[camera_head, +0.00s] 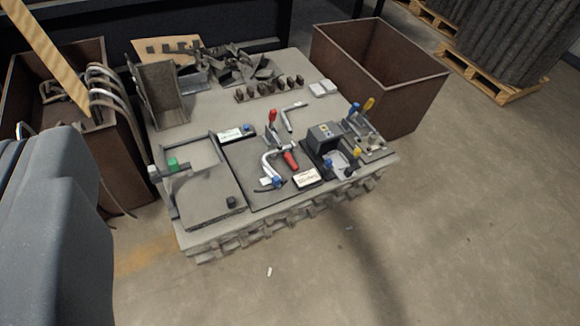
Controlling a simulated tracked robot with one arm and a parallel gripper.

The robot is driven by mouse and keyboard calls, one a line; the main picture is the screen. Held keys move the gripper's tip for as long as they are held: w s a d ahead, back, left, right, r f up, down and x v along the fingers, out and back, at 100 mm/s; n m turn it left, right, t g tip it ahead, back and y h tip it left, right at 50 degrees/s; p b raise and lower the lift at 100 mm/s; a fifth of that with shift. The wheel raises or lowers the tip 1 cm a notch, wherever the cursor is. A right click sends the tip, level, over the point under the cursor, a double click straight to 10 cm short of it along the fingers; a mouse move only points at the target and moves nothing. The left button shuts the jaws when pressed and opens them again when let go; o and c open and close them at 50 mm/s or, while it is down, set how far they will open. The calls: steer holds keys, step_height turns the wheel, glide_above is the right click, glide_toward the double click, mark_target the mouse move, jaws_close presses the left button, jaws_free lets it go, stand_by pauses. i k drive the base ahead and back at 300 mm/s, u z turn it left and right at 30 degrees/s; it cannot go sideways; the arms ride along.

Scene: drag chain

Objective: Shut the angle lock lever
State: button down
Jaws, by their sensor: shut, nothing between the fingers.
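Several levers and clamps stand on a grey workbench (215,225). I cannot tell which is the angle lock lever. On a dark plate in the middle are an upright red handle (272,115) and a tilted red handle (290,160) beside a pale curved clamp (268,165). On the left, a grey frame with a green block (172,163) stands over a flat plate. The labels are too small to read. My gripper's fingers do not show.
A brown bin (395,90) stands behind right and another (110,150) at left with bent strips. Scrap metal (235,65) lies on the bench's back. A large grey-blue body (55,220) blocks the lower left. The floor in front is mostly clear.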

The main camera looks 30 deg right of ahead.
mark_target(288, 158)
steer(key=k, duration=1.05)
steer(key=z, duration=0.6)
steer(key=i, duration=2.2)
steer(key=u, duration=0.6)
